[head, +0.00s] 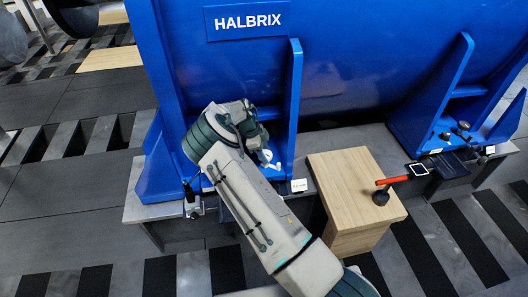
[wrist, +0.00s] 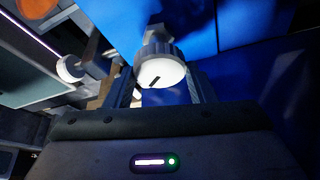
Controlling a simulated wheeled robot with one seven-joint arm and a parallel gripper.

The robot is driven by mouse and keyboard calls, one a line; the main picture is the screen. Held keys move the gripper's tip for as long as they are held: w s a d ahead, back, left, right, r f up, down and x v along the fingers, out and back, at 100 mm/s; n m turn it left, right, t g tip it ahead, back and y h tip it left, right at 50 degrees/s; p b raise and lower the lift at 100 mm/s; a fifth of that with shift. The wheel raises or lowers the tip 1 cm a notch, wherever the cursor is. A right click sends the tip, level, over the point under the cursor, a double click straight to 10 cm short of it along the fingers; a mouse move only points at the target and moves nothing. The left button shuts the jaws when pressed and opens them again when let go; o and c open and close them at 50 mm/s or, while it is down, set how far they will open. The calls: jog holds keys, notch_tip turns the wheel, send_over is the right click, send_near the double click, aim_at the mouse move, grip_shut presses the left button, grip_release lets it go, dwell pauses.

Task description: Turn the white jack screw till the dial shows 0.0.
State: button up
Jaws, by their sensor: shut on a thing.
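The white jack screw (wrist: 161,73) has a round white ribbed head with a short black mark on its face. It sits between the two fingers of my gripper (wrist: 163,80), which is shut on it. In the head view my gripper (head: 262,152) reaches the foot of the blue motor (head: 340,60), and my wrist hides most of the screw there. A small white dial display (head: 299,185) stands at the bench edge, just right of that foot. Its figures are too small to read surely.
A wooden block (head: 345,185) carries a red-handled tool (head: 392,181) to the right of my arm. A phone-like device (head: 418,169) lies by the right foot. Another white knob (wrist: 70,68) shows at the left of the wrist view. Striped floor surrounds the bench.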

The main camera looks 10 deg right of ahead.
jog(key=shift+s+f, duration=0.1)
jog(key=shift+f, duration=0.15)
jog(key=o, duration=1)
jog(key=shift+r, duration=0.1)
jog(key=shift+n, duration=0.3)
